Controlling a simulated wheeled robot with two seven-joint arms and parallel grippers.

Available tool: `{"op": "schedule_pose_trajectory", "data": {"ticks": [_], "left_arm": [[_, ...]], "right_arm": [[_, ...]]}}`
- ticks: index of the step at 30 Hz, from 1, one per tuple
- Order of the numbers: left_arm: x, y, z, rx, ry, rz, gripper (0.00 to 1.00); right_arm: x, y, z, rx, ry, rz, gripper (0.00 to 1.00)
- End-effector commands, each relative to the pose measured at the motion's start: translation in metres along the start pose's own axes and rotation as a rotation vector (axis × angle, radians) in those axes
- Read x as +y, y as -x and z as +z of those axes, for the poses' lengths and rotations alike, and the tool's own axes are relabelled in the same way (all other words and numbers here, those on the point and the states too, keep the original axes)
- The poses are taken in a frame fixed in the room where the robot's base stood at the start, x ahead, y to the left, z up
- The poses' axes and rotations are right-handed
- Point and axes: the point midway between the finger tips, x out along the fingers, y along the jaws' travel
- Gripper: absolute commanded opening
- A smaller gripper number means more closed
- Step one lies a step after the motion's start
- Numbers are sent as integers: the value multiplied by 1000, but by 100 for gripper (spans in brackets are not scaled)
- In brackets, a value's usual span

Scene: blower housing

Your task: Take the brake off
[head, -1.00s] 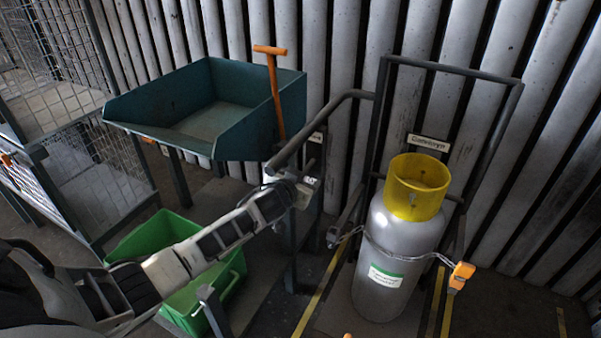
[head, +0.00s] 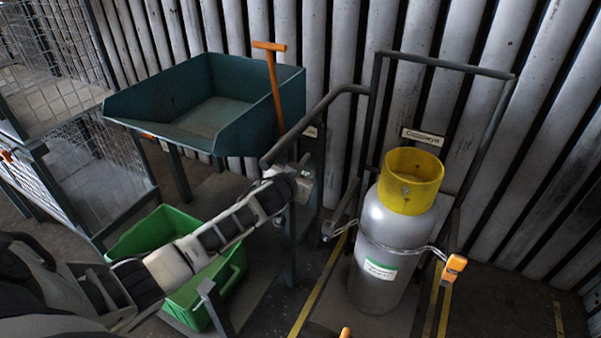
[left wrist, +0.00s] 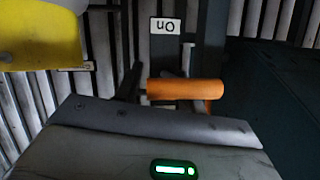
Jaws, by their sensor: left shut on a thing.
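My left gripper (head: 305,178) is at the dark post beside the teal hopper, under the end of a grey rail. In the left wrist view an orange grip (left wrist: 186,90) sticks out just past the edge of my gripper body, in front of an upside-down "On" label (left wrist: 165,26). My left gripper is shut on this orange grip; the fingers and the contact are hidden. In the head view my gripper covers the grip. My right gripper is not in view.
A grey cylinder (head: 385,235) with a yellow collar (head: 410,180) stands chained on a framed trolley (head: 450,71) at right. A green bin (head: 235,275) lies under my forearm. Wire cages (head: 90,170) stand left.

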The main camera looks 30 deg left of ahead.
Motion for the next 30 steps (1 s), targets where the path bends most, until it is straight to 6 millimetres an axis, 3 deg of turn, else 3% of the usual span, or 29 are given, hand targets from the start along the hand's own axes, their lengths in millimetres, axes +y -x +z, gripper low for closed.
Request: {"op": "schedule_pose_trajectory", "data": {"ticks": [18, 19, 23, 24, 30], "left_arm": [[-1, 0, 5, -11, -3, -3, 0], [-1, 0, 5, -11, -3, -3, 45], [-1, 0, 4, -9, -2, -3, 81], [-2, 0, 3, -8, -2, -4, 87], [-2, 0, 2, -5, -1, -5, 87]], "right_arm": [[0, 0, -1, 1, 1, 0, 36], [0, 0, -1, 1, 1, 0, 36], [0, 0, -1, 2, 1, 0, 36], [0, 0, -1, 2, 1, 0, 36], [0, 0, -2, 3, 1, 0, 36]]}}
